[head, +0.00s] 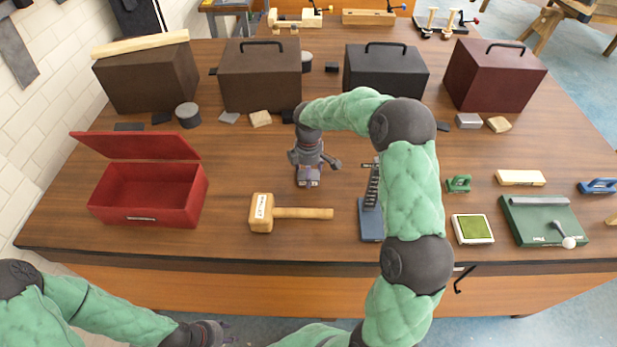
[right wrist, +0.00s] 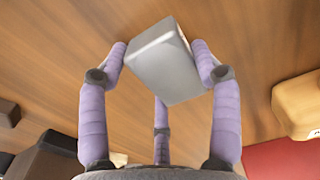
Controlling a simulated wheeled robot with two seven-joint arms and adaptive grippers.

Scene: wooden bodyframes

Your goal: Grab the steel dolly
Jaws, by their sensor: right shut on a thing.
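The steel dolly is a smooth, light grey block (right wrist: 165,65) between the fingers of my right gripper (right wrist: 162,62) in the right wrist view. Two purple fingers press its sides, and a third finger is below it in the picture. In the head view my right gripper (head: 309,176) points down over the middle of the table, behind the mallet; its own fingers and palm mostly hide the block there. I cannot tell whether the block touches the table. My left gripper (head: 222,334) is low at the front left, off the table; its fingers are too small to read.
A wooden mallet (head: 262,212) lies just in front of my right gripper. An open red toolbox (head: 150,210) stands left. Several dark boxes (head: 260,80) line the back. A blue stand (head: 370,220), partly hidden by my arm, and a green board (head: 540,228) are right.

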